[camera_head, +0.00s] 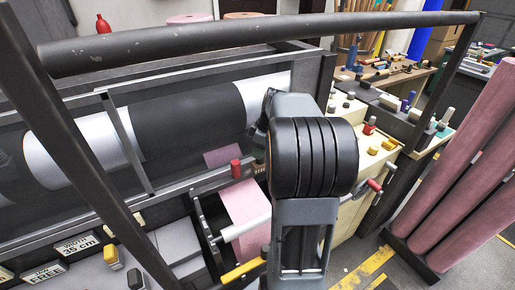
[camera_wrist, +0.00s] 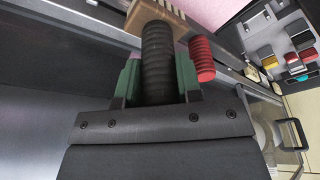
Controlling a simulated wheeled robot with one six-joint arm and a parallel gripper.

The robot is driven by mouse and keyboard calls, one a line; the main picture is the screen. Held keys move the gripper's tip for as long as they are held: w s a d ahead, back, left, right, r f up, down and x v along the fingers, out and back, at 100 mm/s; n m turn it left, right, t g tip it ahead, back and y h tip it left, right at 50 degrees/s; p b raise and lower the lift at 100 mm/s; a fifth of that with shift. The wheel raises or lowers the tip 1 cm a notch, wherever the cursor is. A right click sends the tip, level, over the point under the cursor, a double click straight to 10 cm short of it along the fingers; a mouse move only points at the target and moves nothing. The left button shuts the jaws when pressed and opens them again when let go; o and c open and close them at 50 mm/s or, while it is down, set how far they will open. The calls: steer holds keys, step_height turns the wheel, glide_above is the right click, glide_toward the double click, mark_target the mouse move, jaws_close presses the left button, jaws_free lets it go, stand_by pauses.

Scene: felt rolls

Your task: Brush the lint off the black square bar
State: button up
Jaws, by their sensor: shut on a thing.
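In the wrist view my gripper (camera_wrist: 158,82) is shut on the black ribbed handle of a brush (camera_wrist: 157,45), between its green fingertips. The brush's pale wooden head (camera_wrist: 152,12) with light bristles is at the top edge, partly cut off. A dark straight bar (camera_head: 190,184) runs below the felt roll in the head view; a dark length (camera_wrist: 70,30) also crosses the upper left of the wrist view. I cannot tell surely which is the named bar, or whether the brush touches it. No lint is clear.
A red knob (camera_head: 236,168) is close to the brush; it also shows in the wrist view (camera_wrist: 201,60). A dark rail (camera_head: 260,35) spans the top. A black felt roll (camera_head: 185,110) lies behind. Pink rolls (camera_head: 470,170) stand at right. A cluttered bench (camera_head: 400,75) is behind.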

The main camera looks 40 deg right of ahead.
stand_by(0.5)
steer(key=shift+w+d+f+p, duration=0.15)
steer(key=shift+w+p, duration=0.15)
steer(key=shift+w, duration=0.8)
steer(key=shift+s, duration=0.15)
steer(key=shift+s+a+b, duration=0.2)
steer(key=shift+s+b, duration=0.35)
steer(key=shift+s, duration=0.5)
steer(key=shift+w, duration=0.1)
steer(key=shift+w+d+p, duration=0.2)
steer(key=shift+w+p, duration=0.15)
steer(key=shift+w, duration=0.75)
steer(key=shift+s, duration=0.1)
